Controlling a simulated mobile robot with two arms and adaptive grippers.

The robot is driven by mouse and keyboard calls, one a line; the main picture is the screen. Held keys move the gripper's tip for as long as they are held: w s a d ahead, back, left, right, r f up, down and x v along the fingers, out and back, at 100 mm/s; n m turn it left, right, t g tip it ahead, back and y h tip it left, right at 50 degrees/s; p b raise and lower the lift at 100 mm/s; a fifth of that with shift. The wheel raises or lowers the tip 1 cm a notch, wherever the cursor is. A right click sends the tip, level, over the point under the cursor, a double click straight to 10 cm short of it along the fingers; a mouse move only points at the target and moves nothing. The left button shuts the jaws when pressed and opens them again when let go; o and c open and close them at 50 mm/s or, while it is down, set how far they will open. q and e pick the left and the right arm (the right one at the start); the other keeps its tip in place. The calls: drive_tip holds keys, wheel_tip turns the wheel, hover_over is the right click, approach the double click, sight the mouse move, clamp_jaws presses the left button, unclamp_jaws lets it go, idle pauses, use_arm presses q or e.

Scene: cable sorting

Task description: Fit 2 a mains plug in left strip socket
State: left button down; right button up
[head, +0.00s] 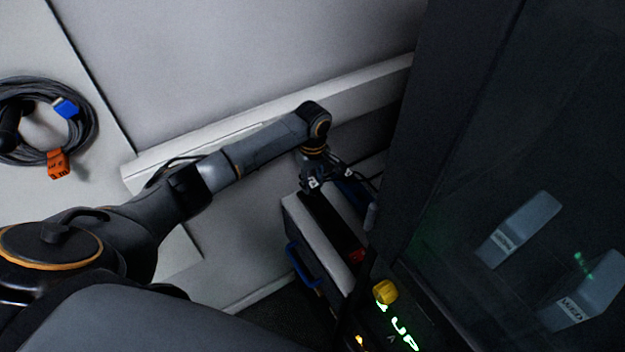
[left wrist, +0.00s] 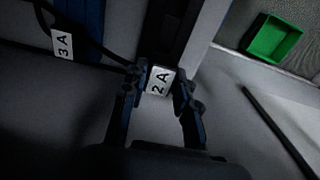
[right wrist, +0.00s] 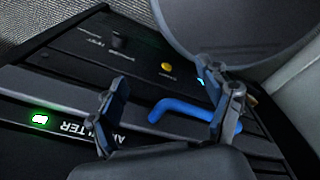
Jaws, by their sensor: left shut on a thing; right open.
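My left gripper (head: 322,182) points down over the far end of a black strip (head: 328,222) with a red part near its close end. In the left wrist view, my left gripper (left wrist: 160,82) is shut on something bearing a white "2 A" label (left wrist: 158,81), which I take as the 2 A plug. Its body is mostly hidden, and whether it touches a socket I cannot tell. A "3 A" label (left wrist: 63,45) shows on a dark cable to the left, beside a blue object. My right gripper (right wrist: 172,102) is open and empty above a dark panel.
A coiled grey cable (head: 92,130) with blue and orange tags lies far left. A dark glass-fronted cabinet (head: 470,130) stands close on the right. A yellow knob (head: 385,291) and blue handle (head: 303,268) are nearby. A green tray (left wrist: 272,45) sits at upper right.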

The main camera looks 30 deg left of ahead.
use_arm(q)
drive_tip(key=shift+f+p, duration=0.3)
drive_tip(key=shift+f, duration=1.1)
idle(1.8)
drive_tip(key=shift+c, duration=2.3)
unclamp_jaws()
drive_tip(key=shift+r+p, duration=3.55)
drive_tip(key=shift+p, duration=0.65)
